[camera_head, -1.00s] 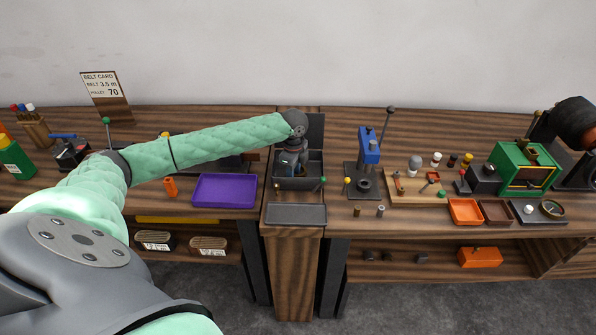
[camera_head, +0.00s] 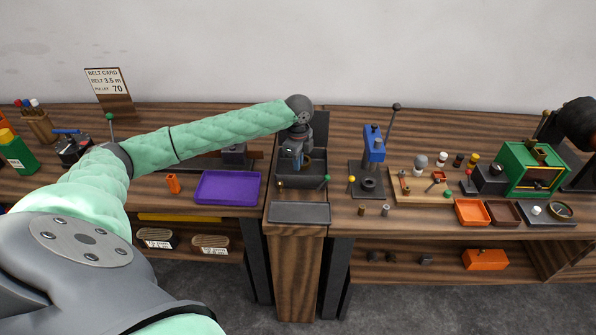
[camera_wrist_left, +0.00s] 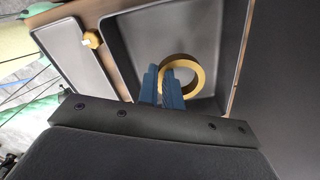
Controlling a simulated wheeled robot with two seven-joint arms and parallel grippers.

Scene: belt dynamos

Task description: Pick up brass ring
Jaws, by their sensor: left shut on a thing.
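The brass ring shows in the wrist view (camera_wrist_left: 195,86) as a thick gold-coloured band. The blue fingers of my left gripper (camera_wrist_left: 168,80) are shut on one side of its wall. The ring appears over the dark grey open bin (camera_wrist_left: 215,28). In the head view my left gripper (camera_head: 291,158) points down into this bin (camera_head: 303,182) at the middle of the bench. The ring is small and partly hidden there. I cannot tell whether it touches the bin floor. My right gripper is not in view.
A flat grey tray (camera_head: 299,212) lies in front of the bin. A green-knobbed lever (camera_head: 327,179) stands at its right edge and a blue press (camera_head: 373,148) stands further right. A purple tray (camera_head: 228,187) lies to the left. The wall is close behind.

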